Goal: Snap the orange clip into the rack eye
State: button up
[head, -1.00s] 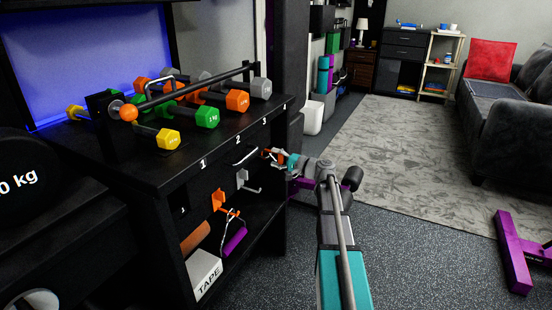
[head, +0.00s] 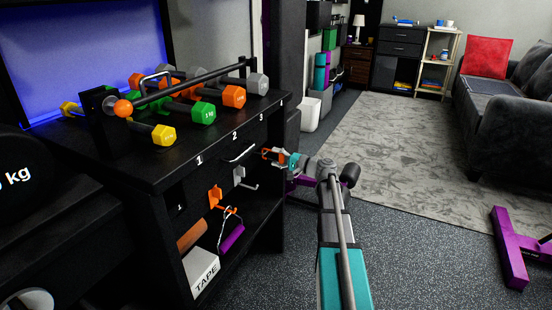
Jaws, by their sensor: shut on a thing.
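My gripper (head: 280,157) is at the right front of the black rack (head: 150,170), with its fingers shut on the small orange clip (head: 268,153). The clip points left, toward the rack's front face. It is too small to tell whether its gate is open, and the fingers cover part of it. I cannot make out the rack eye clearly, nor whether the clip touches the rack.
An orange hook (head: 215,198) on the rack front carries a purple handle (head: 232,237). A grey hook (head: 241,178) sticks out nearby. Dumbbells (head: 204,112) stand on top. A tape box (head: 203,272) is on the lower shelf.

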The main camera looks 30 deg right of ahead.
dwell(0.3)
jog(key=o, duration=1.1)
jog(key=shift+o, duration=0.2)
dwell(0.4)
jog(key=shift+s, duration=0.15)
